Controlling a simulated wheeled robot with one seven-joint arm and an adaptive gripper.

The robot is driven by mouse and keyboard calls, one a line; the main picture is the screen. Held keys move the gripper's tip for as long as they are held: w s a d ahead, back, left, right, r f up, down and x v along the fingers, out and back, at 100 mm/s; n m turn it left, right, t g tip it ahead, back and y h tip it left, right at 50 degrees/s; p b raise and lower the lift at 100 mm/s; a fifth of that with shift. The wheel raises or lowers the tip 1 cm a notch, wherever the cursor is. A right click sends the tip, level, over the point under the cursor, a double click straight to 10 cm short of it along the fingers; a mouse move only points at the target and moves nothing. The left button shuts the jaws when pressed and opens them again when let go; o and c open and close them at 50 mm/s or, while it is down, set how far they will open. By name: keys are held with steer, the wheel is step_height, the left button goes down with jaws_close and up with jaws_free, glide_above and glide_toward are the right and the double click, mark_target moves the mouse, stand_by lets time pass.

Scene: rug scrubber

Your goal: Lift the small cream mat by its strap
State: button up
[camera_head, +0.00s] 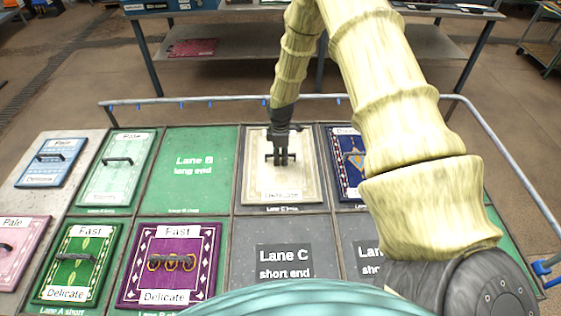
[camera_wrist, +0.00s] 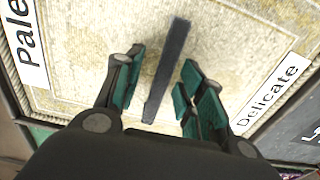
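The small cream mat (camera_head: 256,185) lies flat in the upper middle bay of the board. In the wrist view the cream mat (camera_wrist: 90,32) carries the labels "Pale" and "Delicate". Its dark strap (camera_wrist: 167,68) runs up from between my fingers. My gripper (camera_head: 283,162) is over the middle of the mat, pointing down. In the wrist view my gripper (camera_wrist: 157,95) is open, with one teal-padded finger on each side of the strap and a gap on both sides. The exact height of the fingertips relative to the strap is hard to tell.
A dark blue mat (camera_head: 345,172) lies just right, partly behind my arm. An empty green Lane B bay (camera_head: 190,190) is to the left. A purple mat (camera_head: 195,240) and a green mat (camera_head: 95,240) lie nearer. A rail (camera_head: 190,102) runs along the back.

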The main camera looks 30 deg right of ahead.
steer(key=shift+c, duration=0.4)
jaws_close()
steer(key=shift+r, duration=0.15)
